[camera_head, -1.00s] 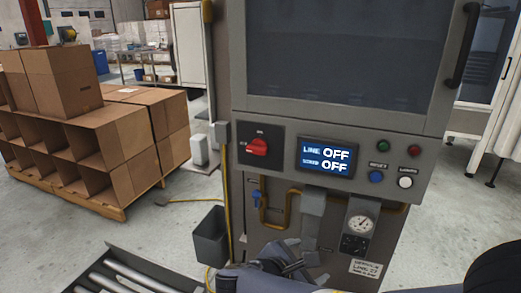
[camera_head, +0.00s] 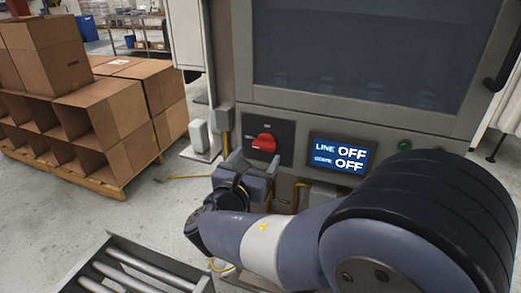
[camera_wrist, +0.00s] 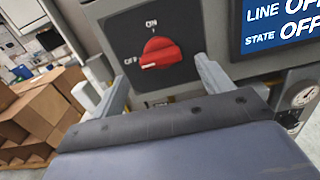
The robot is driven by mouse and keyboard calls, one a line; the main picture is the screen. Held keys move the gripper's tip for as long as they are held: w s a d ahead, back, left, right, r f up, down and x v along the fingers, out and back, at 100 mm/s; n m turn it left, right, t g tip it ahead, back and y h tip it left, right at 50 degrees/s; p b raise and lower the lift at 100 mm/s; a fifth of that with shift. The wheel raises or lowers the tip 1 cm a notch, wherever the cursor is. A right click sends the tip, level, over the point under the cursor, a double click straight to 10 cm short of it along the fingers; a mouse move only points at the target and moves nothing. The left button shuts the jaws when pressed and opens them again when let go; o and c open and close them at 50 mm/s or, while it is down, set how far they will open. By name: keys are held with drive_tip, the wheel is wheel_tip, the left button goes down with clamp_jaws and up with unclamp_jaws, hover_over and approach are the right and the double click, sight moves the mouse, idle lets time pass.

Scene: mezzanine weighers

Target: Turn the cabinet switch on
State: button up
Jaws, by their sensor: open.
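The cabinet switch is a red rotary knob (camera_head: 264,142) on a dark square plate on the grey cabinet's front panel. In the wrist view the knob (camera_wrist: 159,53) points left toward the OFF mark, with ON marked above it. The display (camera_head: 340,157) beside it reads LINE OFF and a second line OFF. My gripper (camera_wrist: 161,82) is open, its two fingers (camera_head: 246,163) reaching toward the panel, just below and in front of the knob. The fingers stand to either side of the knob in the wrist view. No contact is visible.
A green button (camera_head: 405,145) sits right of the display; my arm hides other controls. Cardboard boxes (camera_head: 100,118) stand on a pallet at left. A roller conveyor (camera_head: 130,270) lies at lower left. Floor between them is mostly clear.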

sight(262, 149)
drive_tip(key=shift+x, duration=1.85)
drive_tip(key=shift+c, duration=0.3)
drive_tip(key=c, duration=0.9)
